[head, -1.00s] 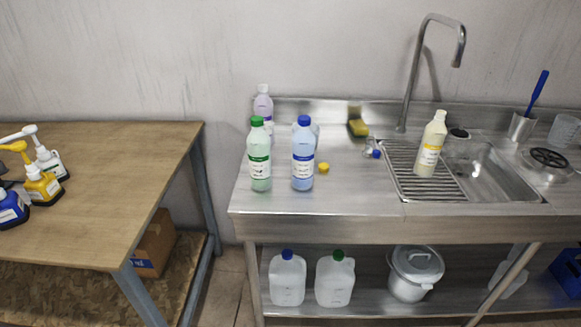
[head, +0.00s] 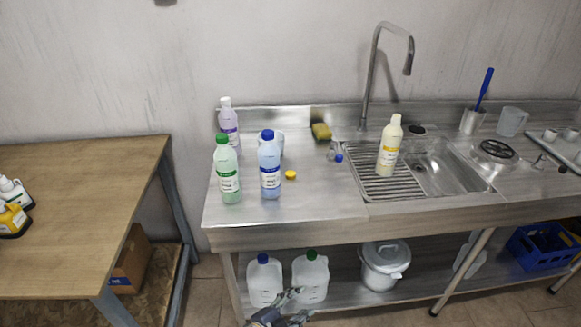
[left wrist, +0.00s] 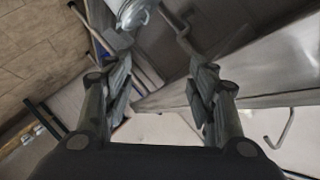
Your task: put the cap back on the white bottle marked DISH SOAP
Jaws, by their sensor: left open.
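A cream-white bottle with a yellow label (head: 388,150) stands upright on the ribbed drainer left of the sink basin. Its lettering is too small to read, and its pale top shows no coloured cap. A small yellow cap (head: 290,174) lies on the steel counter, right of the blue bottle and apart from it. My left gripper (head: 294,305) is at the bottom edge of the head view, in front of the lower shelf and well below the cap. In the left wrist view its fingers (left wrist: 155,60) are spread with nothing between them. My right gripper is not in view.
Green-capped (head: 227,172), blue-capped (head: 269,168) and purple (head: 228,124) bottles crowd the counter's left end. A sponge (head: 321,131) and a small blue-ended item (head: 336,153) lie farther back. The tall faucet (head: 370,75) rises behind the drainer. The front counter is clear.

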